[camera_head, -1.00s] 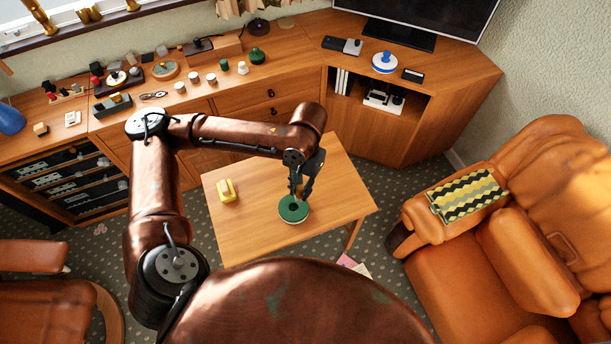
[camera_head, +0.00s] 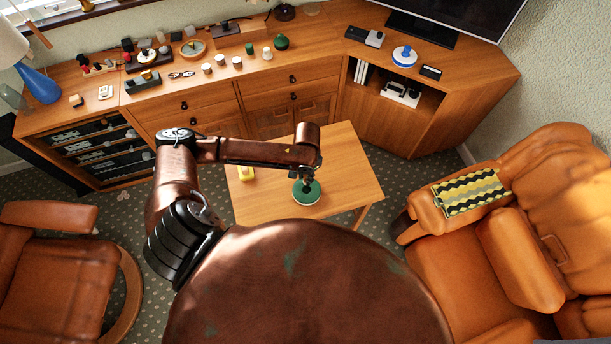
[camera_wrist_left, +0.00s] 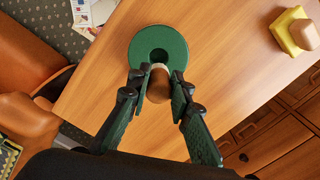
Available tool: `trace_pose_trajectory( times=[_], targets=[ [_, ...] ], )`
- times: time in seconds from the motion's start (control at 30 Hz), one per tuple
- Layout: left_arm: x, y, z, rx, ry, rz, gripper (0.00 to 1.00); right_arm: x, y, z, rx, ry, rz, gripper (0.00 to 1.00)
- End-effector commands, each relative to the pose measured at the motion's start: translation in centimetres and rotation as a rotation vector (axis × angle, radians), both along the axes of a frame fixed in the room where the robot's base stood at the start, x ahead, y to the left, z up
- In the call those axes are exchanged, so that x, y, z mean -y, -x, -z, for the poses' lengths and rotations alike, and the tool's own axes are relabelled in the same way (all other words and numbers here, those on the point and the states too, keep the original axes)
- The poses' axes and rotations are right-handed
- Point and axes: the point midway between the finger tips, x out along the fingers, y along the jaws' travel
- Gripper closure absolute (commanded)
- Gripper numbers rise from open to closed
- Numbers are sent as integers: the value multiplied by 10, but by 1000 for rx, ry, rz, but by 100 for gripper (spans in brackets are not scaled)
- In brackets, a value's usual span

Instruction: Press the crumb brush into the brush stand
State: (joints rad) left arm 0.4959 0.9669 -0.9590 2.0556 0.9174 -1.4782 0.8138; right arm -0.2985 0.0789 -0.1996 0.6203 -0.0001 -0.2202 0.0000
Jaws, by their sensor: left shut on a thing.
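The brush stand (camera_head: 305,198) is a round green disc on the small wooden table; in the left wrist view it shows as a green ring (camera_wrist_left: 140,42) with a dark central hole. My left gripper (camera_head: 306,176) is directly over the stand. In the left wrist view its two fingers (camera_wrist_left: 157,75) are shut on the crumb brush (camera_wrist_left: 158,88), a brown wooden piece with a pale end. The pale end overlaps the near edge of the hole; I cannot tell whether it touches the stand. The brush is largely hidden in the head view. My right gripper is out of view.
A yellow block-like object (camera_head: 246,174) stands on the table (camera_head: 345,170), left of the stand; the table's right part is clear. A long sideboard (camera_head: 185,105) with several small items runs behind. An orange sofa (camera_head: 455,265) is at right, an armchair (camera_head: 45,255) at left.

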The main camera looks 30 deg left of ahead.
Motion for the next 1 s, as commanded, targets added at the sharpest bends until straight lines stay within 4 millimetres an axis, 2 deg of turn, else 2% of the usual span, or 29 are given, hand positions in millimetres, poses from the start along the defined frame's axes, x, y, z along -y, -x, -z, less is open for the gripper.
trace_pose_trajectory(
  times=[0.3,0.7,1.0],
  targets=[
    [0,1,-4,0,0,-2,100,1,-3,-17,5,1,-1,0],
    [0,1,39,-1,-1,-1,100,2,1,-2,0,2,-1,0],
    [0,1,55,-1,-1,-1,100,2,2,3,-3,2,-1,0]
  ],
)
